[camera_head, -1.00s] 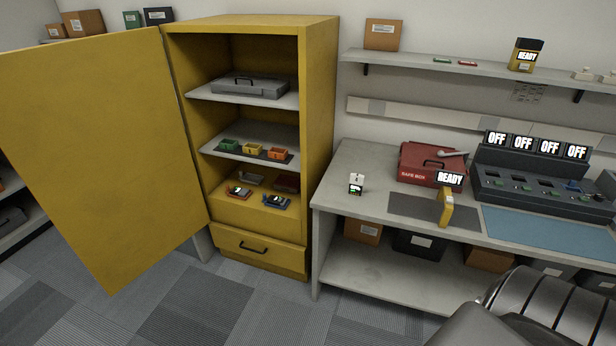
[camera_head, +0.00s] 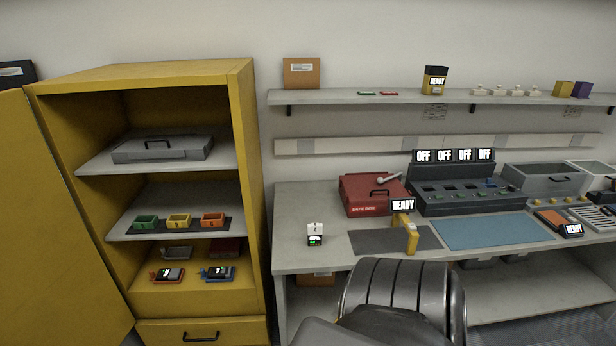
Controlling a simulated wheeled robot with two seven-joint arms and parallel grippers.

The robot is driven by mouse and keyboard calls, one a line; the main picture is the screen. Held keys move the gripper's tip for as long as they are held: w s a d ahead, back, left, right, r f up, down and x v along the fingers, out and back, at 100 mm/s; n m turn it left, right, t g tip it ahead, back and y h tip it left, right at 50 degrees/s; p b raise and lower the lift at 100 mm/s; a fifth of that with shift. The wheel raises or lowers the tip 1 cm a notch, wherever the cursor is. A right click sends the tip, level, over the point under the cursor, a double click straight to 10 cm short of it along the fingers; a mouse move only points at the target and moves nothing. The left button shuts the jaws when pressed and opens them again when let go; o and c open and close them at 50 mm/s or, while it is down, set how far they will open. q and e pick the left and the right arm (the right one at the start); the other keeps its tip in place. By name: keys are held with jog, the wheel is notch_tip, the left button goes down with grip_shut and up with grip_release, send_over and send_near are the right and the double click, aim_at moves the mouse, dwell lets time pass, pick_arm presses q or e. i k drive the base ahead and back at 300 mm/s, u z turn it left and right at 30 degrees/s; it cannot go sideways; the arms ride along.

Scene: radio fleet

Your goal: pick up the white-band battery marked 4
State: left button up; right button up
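Several small white pieces (camera_head: 498,91) sit on the wall shelf. No marking 4 can be read on any of them, so I cannot tell which is the white-band battery. Neither gripper is in view. A dark grey segmented link of my own arm rises at the bottom middle, in front of the bench edge, hiding part of it.
An open yellow cabinet (camera_head: 245,150) stands left, with green, yellow and orange bins on a shelf. The bench holds a red safe box (camera_head: 358,198), a yellow device (camera_head: 411,238) by a READY sign, a charger console (camera_head: 470,200) with OFF displays and a blue mat (camera_head: 490,231).

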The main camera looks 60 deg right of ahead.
aim_at(314, 230)
jog(key=z, duration=0.6)
jog(key=i, duration=0.9)
jog(key=z, duration=0.8)
